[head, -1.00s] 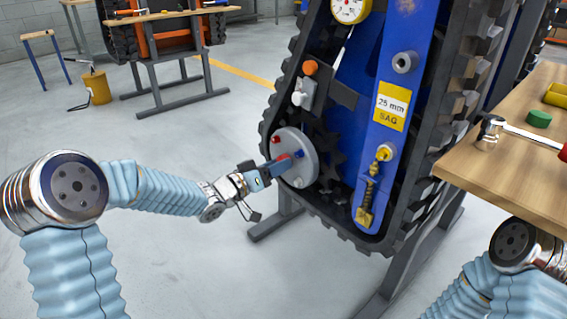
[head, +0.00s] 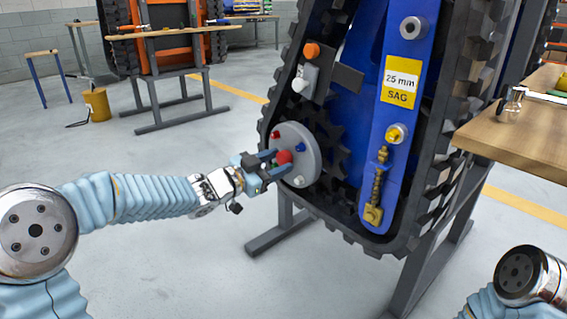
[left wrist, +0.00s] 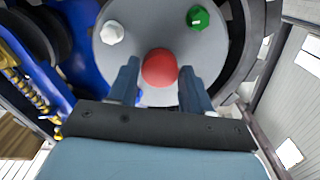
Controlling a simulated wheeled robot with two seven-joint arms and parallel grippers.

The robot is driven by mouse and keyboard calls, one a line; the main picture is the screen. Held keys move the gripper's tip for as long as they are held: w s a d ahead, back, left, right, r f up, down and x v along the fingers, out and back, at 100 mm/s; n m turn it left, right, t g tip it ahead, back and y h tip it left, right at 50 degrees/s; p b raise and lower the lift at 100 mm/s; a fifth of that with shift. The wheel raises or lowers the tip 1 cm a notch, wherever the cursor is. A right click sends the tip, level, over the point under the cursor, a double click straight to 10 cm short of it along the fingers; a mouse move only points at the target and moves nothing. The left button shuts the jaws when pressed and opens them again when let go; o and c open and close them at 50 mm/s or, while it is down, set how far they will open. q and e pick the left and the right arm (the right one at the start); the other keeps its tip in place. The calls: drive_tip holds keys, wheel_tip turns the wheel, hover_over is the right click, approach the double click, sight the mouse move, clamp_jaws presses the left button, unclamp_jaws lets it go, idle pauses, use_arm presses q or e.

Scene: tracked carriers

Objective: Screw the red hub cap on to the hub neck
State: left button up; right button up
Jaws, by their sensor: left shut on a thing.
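The red hub cap (head: 284,157) is a round red knob at the middle of the grey hub disc (head: 313,165) on the track carrier. My left gripper (head: 279,162) reaches it from the left, with one finger on each side, shut on it. In the left wrist view the red cap (left wrist: 160,68) sits between the two fingers, in front of the grey disc (left wrist: 152,22). The hub neck is hidden behind the cap, so I cannot tell how far the cap is on. My right gripper is out of view.
Coloured studs ring the disc: red (head: 276,134), blue (head: 300,147), white (head: 297,181), and green (left wrist: 197,17) in the wrist view. The black track (head: 330,225) runs close around the hub. A wooden bench (head: 530,130) stands at the right.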

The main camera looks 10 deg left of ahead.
use_arm(q)
drive_tip(key=m, duration=0.4)
drive_tip(key=shift+m, duration=0.4)
drive_tip(key=m, duration=0.5)
drive_tip(key=m, duration=0.9)
drive_tip(key=shift+m, duration=0.3)
drive_tip(key=o, duration=0.8)
